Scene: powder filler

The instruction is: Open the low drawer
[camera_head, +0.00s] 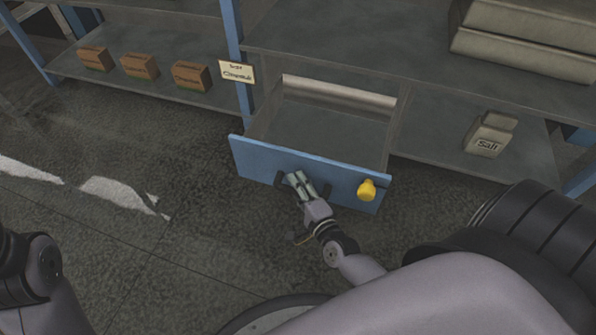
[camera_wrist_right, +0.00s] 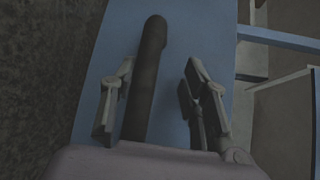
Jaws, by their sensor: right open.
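The low drawer has a blue front (camera_head: 255,160) and stands pulled out from the shelf unit, with its grey inside showing and looking empty. A dark bar handle (camera_head: 285,180) is on the front, and a yellow knob (camera_head: 367,190) sits to its right. My right gripper (camera_head: 300,182) is at the handle. In the right wrist view the dark handle (camera_wrist_right: 147,75) runs between the open fingers of my right gripper (camera_wrist_right: 155,105), closer to the left finger. The blue front (camera_wrist_right: 195,40) lies behind it. My left gripper is out of view; only part of my left arm shows at the lower left.
Several small brown boxes (camera_head: 140,66) stand on the lower shelf at the left. A salt package (camera_head: 490,135) stands on the lower shelf at the right. The floor (camera_head: 130,170) left of the drawer is clear.

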